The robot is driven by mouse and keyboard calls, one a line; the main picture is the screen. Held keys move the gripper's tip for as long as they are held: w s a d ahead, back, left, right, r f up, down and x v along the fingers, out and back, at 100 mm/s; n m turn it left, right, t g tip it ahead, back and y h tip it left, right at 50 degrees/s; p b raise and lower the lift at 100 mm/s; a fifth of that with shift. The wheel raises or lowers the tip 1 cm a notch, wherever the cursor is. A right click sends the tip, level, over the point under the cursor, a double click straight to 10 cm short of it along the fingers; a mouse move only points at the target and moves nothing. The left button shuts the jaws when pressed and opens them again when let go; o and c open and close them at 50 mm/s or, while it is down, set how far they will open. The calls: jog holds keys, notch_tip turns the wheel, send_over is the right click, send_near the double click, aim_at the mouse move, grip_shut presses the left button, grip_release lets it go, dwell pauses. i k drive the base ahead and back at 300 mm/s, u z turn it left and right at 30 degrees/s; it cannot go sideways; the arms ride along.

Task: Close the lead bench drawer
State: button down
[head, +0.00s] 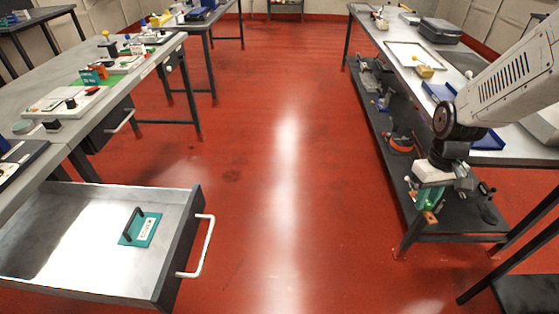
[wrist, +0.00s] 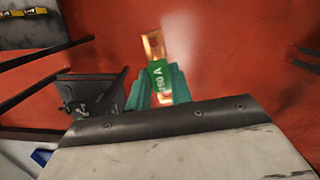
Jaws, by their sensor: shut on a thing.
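An open grey drawer (head: 182,240) with a white bar handle (head: 203,246) stands pulled far out from the left bench in the head view. A teal plate with a dark handle and a label (head: 141,229) lies inside it. My gripper (head: 430,200) is at the right, by the right-hand bench, far from the drawer. It is shut on a green fuse-like piece with copper ends (wrist: 158,73), which also shows in the head view (head: 431,216). The wrist view shows its label ending in "A" between teal fingers. The drawer is not visible in the wrist view.
The left bench (head: 60,75) carries several small parts; a second drawer handle (head: 121,121) shows under it. The right bench (head: 420,60) has trays, a case and a lower shelf (head: 385,135) near my arm. The red floor (head: 285,180) between them is clear.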

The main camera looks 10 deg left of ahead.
aim_at(86, 267)
jog(key=i, duration=0.6)
jog(key=u, duration=2.6)
jog(key=i, duration=0.5)
